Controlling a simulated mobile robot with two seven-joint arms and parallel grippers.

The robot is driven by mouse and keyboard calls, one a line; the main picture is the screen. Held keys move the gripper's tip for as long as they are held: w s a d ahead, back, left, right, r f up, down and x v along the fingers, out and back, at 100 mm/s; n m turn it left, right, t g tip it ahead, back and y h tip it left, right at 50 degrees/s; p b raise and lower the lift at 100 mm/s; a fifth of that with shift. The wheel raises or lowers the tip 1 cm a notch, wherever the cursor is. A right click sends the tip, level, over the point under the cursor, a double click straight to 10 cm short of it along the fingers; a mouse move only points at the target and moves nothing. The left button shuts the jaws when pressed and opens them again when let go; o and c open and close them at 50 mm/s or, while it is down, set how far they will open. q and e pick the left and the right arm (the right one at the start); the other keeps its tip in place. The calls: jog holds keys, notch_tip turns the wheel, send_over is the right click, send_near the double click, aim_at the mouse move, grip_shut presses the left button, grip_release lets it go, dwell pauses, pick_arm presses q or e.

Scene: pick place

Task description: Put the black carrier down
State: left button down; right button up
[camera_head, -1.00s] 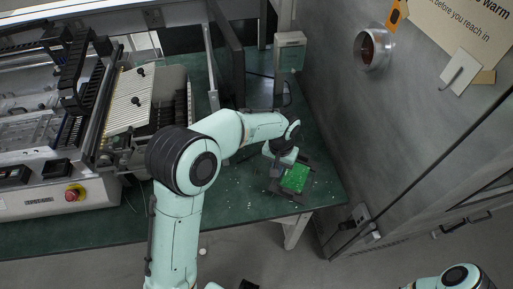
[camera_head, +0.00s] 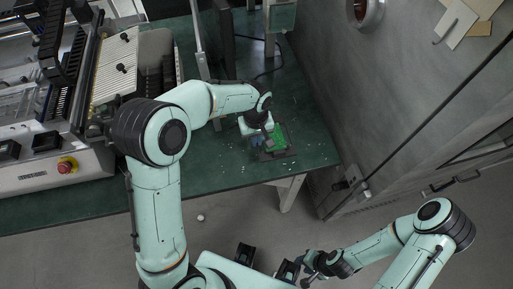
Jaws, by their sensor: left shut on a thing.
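The black carrier (camera_head: 284,154) is a flat dark frame with a green board (camera_head: 280,138) on it. It is at the right end of the green table (camera_head: 225,172), near the front edge. My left gripper (camera_head: 264,131) is shut on the carrier at its left side and hides part of it. I cannot tell whether the carrier touches the table top or is slightly above it. My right gripper (camera_head: 308,272) is low in the view, away from the table and near a small black block (camera_head: 287,271). Its fingers are too small to read.
A machine (camera_head: 60,150) with a red stop button (camera_head: 66,166) stands on the table at left. A grey metal cabinet (camera_head: 400,90) rises at right, close to the table's end. A post (camera_head: 280,15) and cable are behind the carrier. Bare table lies left of the carrier.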

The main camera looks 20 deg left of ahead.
aim_at(256, 154)
pick_arm(q)
jog(key=shift+f, duration=3.7)
jog(key=shift+f, duration=0.1)
jog(key=c, duration=1.3)
grip_release()
notch_tip(256, 154, up, 12)
jog(key=shift+a+r, duration=0.1)
jog(key=shift+r, duration=0.05)
